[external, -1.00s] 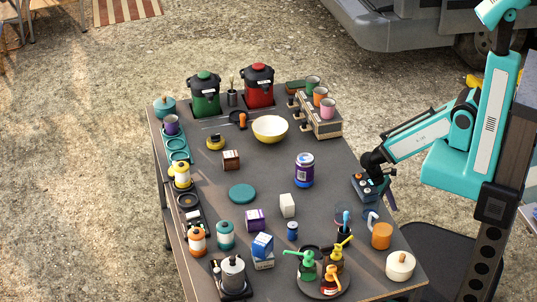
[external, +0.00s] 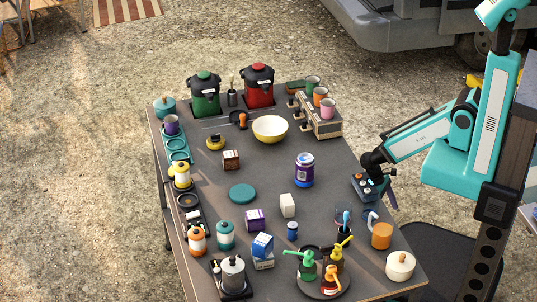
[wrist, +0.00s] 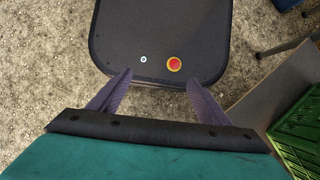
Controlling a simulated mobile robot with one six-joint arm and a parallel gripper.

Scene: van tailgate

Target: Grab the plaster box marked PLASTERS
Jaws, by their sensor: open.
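Several small boxes stand on the grey table in the external view: a brown box (external: 231,160), a purple and white box (external: 255,220), a white box (external: 287,205) and a blue and white carton (external: 262,246). Their print is too small to read, so I cannot tell which is marked PLASTERS. My gripper (external: 390,198) hangs at the table's right edge, apart from these boxes. In the wrist view my gripper (wrist: 157,88) is open with its two purple fingers spread and nothing between them. No box shows in the wrist view.
The grey table (external: 330,225) is crowded. A purple-labelled jar (external: 304,170), an orange mug (external: 381,235) and a tray of pump bottles (external: 323,287) stand on the right half. A yellow bowl (external: 270,129) is further back. A green crate (wrist: 300,135) shows at the wrist view's lower right.

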